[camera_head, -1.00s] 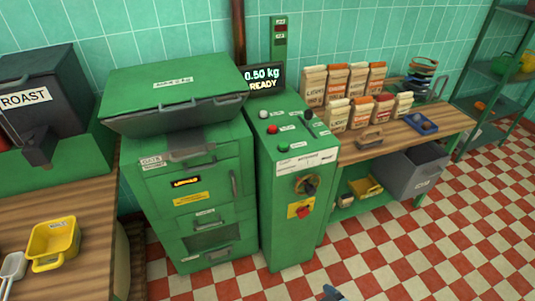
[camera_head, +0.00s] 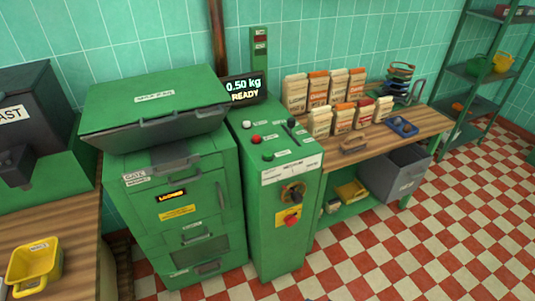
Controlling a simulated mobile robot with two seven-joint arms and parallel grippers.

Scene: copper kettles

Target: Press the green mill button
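A green control cabinet (camera_head: 280,225) stands in the middle of the view. On its sloped top are a white button (camera_head: 247,124), a red button (camera_head: 256,139) and a dark green button (camera_head: 267,157), each with a small label too blurred to read. The green button is the one nearest the front edge. A black lever (camera_head: 293,131) sits to the right of the buttons. A display (camera_head: 243,88) behind them reads 0.50 kg READY. Neither of my grippers is in view, and nothing covers the buttons.
A green lidded machine (camera_head: 160,110) stands left of the cabinet. A wooden bench (camera_head: 375,146) with several paper bags (camera_head: 295,93) and a blue tray (camera_head: 403,127) is to the right. The checkered floor (camera_head: 430,245) in front is clear.

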